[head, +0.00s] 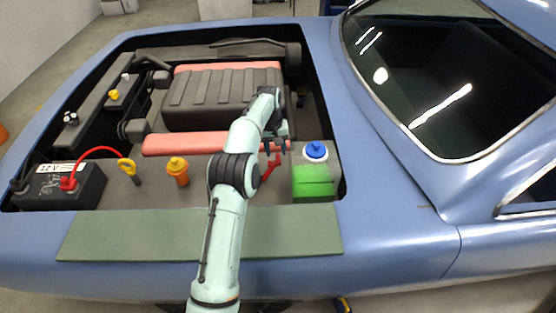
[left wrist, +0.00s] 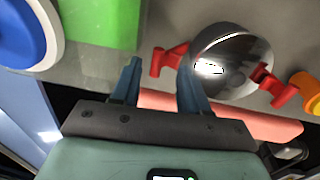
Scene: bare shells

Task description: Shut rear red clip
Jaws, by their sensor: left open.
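A round shiny metal lid (left wrist: 228,62) has two red clips on opposite sides in the left wrist view. The rear red clip (left wrist: 168,60) is on the side by the green box and sticks outward from the lid. It also shows in the head view (head: 270,166), just below my left gripper (head: 277,147). The other red clip (left wrist: 280,88) sticks out on the far side. In the left wrist view my left gripper (left wrist: 158,82) is open and empty, its fingertips near the rear clip, one beside the lid. My arm hides the lid in the head view. My right gripper is not in view.
A green box (head: 313,183) and blue-and-white cap (head: 316,151) stand right of the gripper. An orange cap (head: 178,170), yellow dipstick handle (head: 127,166) and battery (head: 60,186) are left. The engine cover (head: 220,95) lies behind. A green mat (head: 120,235) covers the front edge.

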